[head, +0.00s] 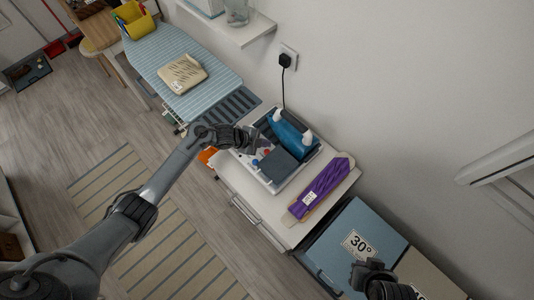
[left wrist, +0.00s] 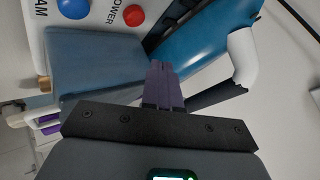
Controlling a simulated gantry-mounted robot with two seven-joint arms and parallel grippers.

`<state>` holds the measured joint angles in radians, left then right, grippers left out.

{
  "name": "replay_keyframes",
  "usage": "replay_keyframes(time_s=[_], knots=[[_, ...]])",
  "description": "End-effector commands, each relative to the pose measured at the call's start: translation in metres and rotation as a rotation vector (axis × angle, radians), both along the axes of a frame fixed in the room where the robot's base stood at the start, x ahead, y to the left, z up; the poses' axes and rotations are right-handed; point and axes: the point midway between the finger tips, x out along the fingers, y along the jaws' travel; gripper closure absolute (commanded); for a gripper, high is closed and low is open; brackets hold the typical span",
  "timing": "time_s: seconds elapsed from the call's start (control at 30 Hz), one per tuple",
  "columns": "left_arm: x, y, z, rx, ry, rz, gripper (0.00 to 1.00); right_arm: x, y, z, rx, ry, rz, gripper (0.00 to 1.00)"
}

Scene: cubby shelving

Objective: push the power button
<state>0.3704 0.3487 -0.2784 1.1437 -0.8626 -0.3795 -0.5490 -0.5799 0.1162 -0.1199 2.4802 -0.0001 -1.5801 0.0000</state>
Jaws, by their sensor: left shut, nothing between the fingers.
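The red button (left wrist: 134,15) labelled POWER is on the pale panel of the iron station, at the top of the left wrist view. A blue button (left wrist: 73,8) sits left of it; its label is cut off to "AM". In the head view the red button (head: 267,151) and blue button (head: 255,162) are small, beside the grey block on the station (head: 277,187). My left gripper (head: 254,140) is shut and empty over the station's panel end. Its fingers (left wrist: 162,72) point toward the panel, apart from the red button in the picture. My right gripper (head: 371,272) is partly visible at the bottom; its fingers are unclear.
A blue iron (head: 288,130) rests on the station, with a cord to the wall plug (head: 286,60). A purple-covered board (head: 320,188) lies right on the white cabinet. An ironing board (head: 180,45) with folded cloth (head: 181,74) stands behind left. The floor is open at left.

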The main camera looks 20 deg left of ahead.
Motion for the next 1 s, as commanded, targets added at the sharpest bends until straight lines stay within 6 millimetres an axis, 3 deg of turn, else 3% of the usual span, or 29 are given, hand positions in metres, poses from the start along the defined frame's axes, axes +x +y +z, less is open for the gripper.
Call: replay_keyframes(time_s=[0.03, 0.3, 1.0], knots=[[0.0, 0.0, -0.013, -0.002, 0.002, 0.0, 1.0, 0.0, 0.0, -0.012, 0.001, 0.0, -0.001, 1.0], [0.0, 0.0, -0.035, -0.001, 0.0, -0.001, 1.0, 0.0, 0.0, -0.032, 0.001, 0.001, -0.002, 1.0], [0.0, -0.001, -0.038, -0.001, 0.0, -0.001, 1.0, 0.0, -0.002, -0.034, -0.008, 0.001, 0.006, 1.0]])
